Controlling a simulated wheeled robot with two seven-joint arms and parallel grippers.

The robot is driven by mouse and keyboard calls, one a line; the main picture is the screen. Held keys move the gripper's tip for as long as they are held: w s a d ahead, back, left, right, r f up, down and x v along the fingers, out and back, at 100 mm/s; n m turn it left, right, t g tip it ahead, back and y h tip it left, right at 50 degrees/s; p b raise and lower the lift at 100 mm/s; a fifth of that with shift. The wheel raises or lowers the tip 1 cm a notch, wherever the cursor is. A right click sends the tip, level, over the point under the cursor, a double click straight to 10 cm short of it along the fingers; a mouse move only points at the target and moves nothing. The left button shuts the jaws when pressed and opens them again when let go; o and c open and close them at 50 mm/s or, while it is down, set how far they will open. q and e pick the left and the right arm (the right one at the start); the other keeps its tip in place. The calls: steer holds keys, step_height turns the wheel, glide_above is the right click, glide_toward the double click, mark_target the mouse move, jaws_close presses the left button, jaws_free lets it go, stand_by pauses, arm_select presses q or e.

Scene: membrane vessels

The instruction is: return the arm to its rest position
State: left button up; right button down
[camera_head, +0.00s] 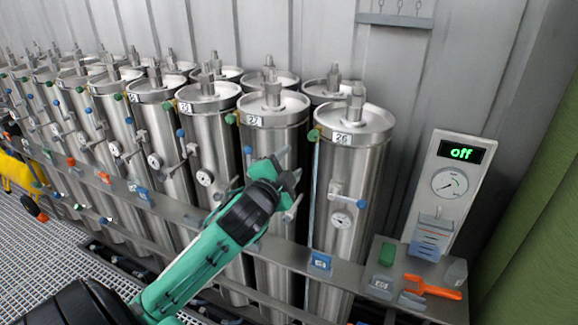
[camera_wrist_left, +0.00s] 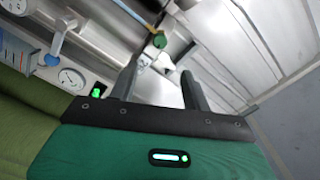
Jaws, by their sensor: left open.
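My left arm (camera_head: 205,255), green and black, reaches in from the lower left of the head view. My right gripper is not in view.
Several steel vessels stand in a row behind a grey rail (camera_head: 160,205). At right are a panel (camera_head: 455,185) reading "off" with a gauge, and a shelf (camera_head: 420,309) with a green block (camera_head: 387,254) and an orange clamp (camera_head: 432,288). A green curtain (camera_head: 530,220) hangs far right.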

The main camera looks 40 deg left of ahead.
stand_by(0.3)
arm_select(q)
steer(key=s+d+f+n+g+h, duration=0.1)
steer(key=s+d+f+n+g, duration=0.2)
steer(key=f, duration=0.6)
steer(key=s+d+f+g+h, duration=0.1)
steer(key=s+d+f+g, duration=0.2)
steer(key=f, duration=0.6)
steer(key=s+d+f+n+g+h, duration=0.1)
steer(key=s+d+f+n+g, duration=0.1)
steer(key=s+d+f+g, duration=0.45)
steer(key=s+d+f+n+g+h, duration=0.2)
steer(key=s+d+f, duration=0.2)
steer(key=s+f, duration=1)
steer(key=f, duration=2.5)
steer(key=s+a+f+g, duration=0.1)
steer(key=s+a+f, duration=0.1)
steer(key=s+f, duration=0.8)
steer(key=s+a+f+g, duration=0.1)
steer(key=s+a+f, duration=0.1)
steer(key=s+f, duration=0.7)
steer(key=shift+s+f+y, duration=0.3)
steer(key=shift+s+f, duration=0.05)
